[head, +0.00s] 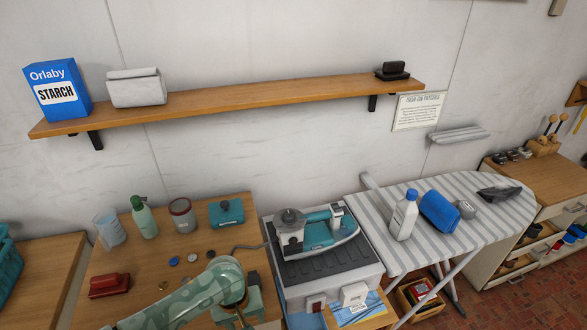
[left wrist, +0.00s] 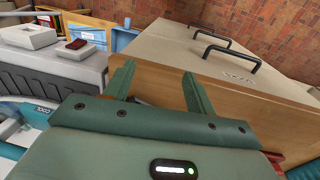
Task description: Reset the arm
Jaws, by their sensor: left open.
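My left arm (head: 185,302) comes in at the bottom of the head view, over the front of the wooden table. Its gripper points down there and its fingertips are hard to make out. In the left wrist view the two green fingers of my left gripper (left wrist: 158,90) stand apart with nothing held between them. I cannot tell whether the fingers touch the panel. My right gripper is in neither view.
The wooden table (head: 90,265) holds a green bottle (head: 144,218), a cup (head: 182,215), a teal box (head: 226,212), a red item (head: 109,285) and small discs. A teal iron (head: 325,234) stands right of my arm. An ironing board (head: 465,235) lies farther right. A shelf (head: 240,97) hangs above.

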